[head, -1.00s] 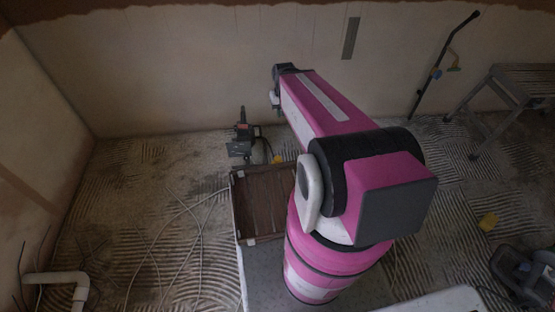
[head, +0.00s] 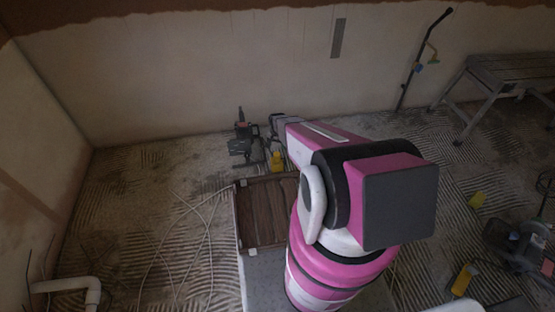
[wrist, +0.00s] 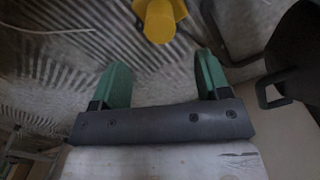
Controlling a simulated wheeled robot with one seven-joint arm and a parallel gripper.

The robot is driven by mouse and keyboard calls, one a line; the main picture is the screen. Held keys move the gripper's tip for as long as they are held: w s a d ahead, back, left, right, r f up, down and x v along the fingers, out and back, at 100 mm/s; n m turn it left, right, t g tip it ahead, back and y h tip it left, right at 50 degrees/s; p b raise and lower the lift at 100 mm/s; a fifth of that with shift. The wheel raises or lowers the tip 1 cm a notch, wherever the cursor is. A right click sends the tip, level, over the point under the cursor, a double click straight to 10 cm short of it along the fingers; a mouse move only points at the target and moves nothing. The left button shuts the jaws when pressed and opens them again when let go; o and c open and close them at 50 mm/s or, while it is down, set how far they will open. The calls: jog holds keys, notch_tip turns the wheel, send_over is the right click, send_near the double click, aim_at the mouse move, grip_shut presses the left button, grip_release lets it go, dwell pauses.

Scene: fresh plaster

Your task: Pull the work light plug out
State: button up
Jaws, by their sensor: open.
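A yellow plug-like piece (wrist: 160,20) shows at the top of the wrist view, cut off by the frame edge. It lies beyond my fingertips, roughly in line with the gap and apart from them. My gripper (wrist: 162,70) has two green fingers spread wide with nothing between them. In the head view a yellow piece (head: 277,161) stands on the floor beside my arm's far end; my fingers are hidden there. A dark device (head: 244,144), perhaps the work light, stands just left of it. I cannot tell what the plug sits in.
Loose pale cables (head: 205,235) cross the ridged floor at left. A trestle bench (head: 510,75) stands at right, near a leaning pole (head: 420,62). Other yellow pieces (head: 477,200) lie at right.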

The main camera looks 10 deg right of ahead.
aim_at(277, 154)
notch_tip(277, 154, down, 10)
jog(key=shift+f, duration=0.25)
dwell(0.3)
jog(key=c, duration=1.3)
jog(key=shift+r, duration=2.8)
jog(key=o, duration=1.3)
jog(key=shift+r, duration=0.1)
notch_tip(277, 154, up, 11)
